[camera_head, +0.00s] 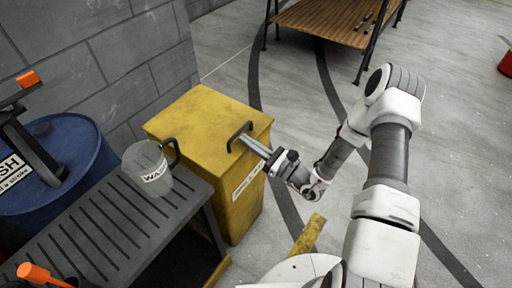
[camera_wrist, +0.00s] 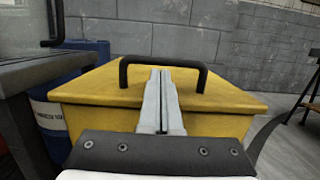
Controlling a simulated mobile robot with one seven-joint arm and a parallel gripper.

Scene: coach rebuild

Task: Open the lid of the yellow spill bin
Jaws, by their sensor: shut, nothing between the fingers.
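The yellow spill bin (camera_head: 238,197) stands on the floor near the middle of the head view, with a white label on its front. Its yellow lid (camera_head: 195,115) lies closed on top. A black bar handle (camera_head: 237,130) rises near the lid's front edge; it spans the lid in the wrist view (camera_wrist: 192,64). My gripper (camera_head: 248,140) comes in from the front, its fingers shut and empty. In the wrist view its fingertips (camera_wrist: 160,72) reach the handle's bar at about its middle. I cannot tell whether they touch it.
A grey block wall (camera_head: 120,60) is behind the bin.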

